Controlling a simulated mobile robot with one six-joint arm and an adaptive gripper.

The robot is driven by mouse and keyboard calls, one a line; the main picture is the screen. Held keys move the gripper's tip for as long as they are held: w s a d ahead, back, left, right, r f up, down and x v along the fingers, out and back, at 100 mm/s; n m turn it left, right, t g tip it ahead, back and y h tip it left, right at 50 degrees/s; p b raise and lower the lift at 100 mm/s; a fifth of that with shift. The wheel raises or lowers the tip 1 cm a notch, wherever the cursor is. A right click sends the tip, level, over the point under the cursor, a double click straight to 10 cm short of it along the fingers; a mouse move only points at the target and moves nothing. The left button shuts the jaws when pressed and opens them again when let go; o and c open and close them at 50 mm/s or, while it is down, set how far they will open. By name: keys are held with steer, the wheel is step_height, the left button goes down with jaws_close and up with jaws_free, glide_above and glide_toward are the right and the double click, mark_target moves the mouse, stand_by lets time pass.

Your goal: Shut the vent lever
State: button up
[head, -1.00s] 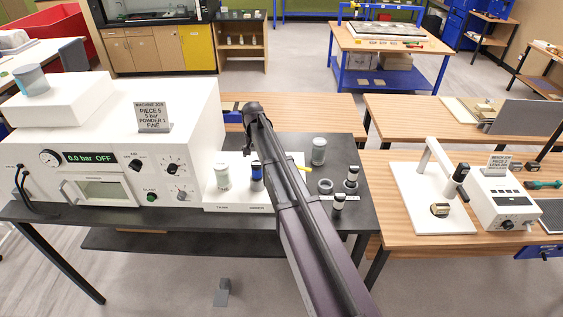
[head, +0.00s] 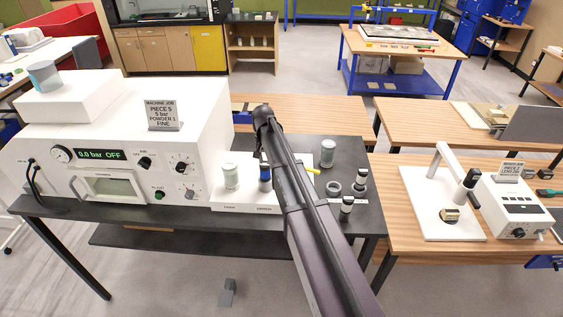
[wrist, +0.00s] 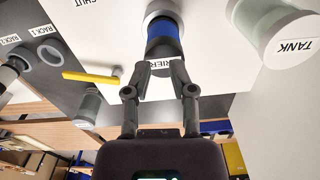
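The vent lever (wrist: 90,77) is a yellow bar in the wrist view, left of my gripper. It lies crosswise at the edge of a white panel (wrist: 112,30), with a SHUT label (wrist: 90,3) apart from it at the top. In the head view a bit of the yellow lever (head: 312,170) shows beside my arm. My gripper (wrist: 160,72) is open and empty, its two fingertips apart. They are in front of a blue-banded canister (wrist: 165,45) and partly cover its label.
A jar labelled TANK (wrist: 285,35) stands to the right in the wrist view. Several small jars and a ring (head: 333,188) are right of my arm in the head view. The white blasting cabinet (head: 210,120) stands left, its display reading 0.0 bar OFF.

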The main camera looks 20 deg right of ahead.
steer(key=s+f+n+b, duration=0.1)
steer(key=s+f+b, duration=0.5)
steer(key=s, duration=0.3)
steer(key=s+f+n+b, duration=0.2)
steer(key=s+f+b, duration=0.4)
steer(key=s, duration=0.3)
steer(key=s+f+n+b, duration=0.1)
steer(key=s+f+b, duration=0.5)
steer(key=s, duration=0.3)
steer(key=shift+s+f+n, duration=0.3)
steer(key=shift+s+f, duration=0.05)
steer(key=shift+f, duration=0.1)
jaws_close()
steer(key=shift+s+f+b, duration=0.1)
steer(key=shift+s+b, duration=0.2)
